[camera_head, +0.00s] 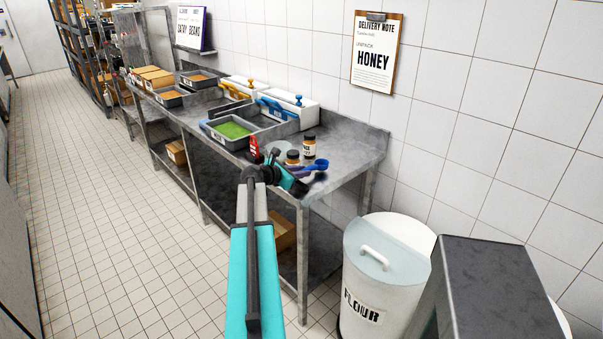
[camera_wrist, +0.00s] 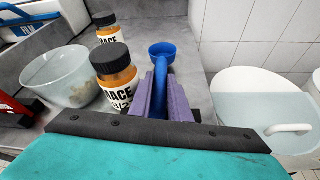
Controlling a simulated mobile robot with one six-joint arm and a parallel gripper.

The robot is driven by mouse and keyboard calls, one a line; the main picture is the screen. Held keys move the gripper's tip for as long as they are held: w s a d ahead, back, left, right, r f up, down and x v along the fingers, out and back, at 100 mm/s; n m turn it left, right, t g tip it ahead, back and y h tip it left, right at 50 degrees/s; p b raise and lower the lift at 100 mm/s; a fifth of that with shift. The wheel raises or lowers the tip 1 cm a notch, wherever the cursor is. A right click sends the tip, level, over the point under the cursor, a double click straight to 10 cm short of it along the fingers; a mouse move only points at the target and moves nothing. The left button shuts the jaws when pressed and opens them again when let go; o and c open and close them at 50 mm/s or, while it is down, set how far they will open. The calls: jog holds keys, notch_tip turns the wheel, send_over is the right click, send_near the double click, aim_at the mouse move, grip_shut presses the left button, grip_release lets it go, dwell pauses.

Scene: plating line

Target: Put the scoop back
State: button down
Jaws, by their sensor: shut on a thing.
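A blue scoop (camera_wrist: 161,52) with a round cup shows in the wrist view, its handle between the two purple fingers of my gripper (camera_wrist: 162,80). The scoop also shows in the head view (camera_head: 321,164), near the right end of the steel table. My gripper (camera_head: 308,170) is shut on the handle, beside the jars; I cannot tell whether the cup touches the table. White bins stand farther back along the wall, one with a blue piece (camera_head: 276,108) and one with a yellow piece (camera_head: 235,91) on its front.
Two dark-lidded jars (camera_wrist: 114,75) (camera_wrist: 107,30) and a clear bowl (camera_wrist: 60,75) stand left of my gripper. A red object (camera_head: 254,147) is near the bowl. A tray of green contents (camera_head: 213,138) sits farther left. A flour bin (camera_head: 375,295) stands right of the steel table (camera_head: 350,143).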

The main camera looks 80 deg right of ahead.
jog(key=shift+f, duration=0.4)
jog(key=shift+f, duration=0.15)
jog(key=c, duration=1.9)
grip_release()
jog(key=shift+c, duration=0.2)
jog(key=b+v, duration=0.2)
jog(key=v, duration=1)
jog(key=shift+w, duration=0.1)
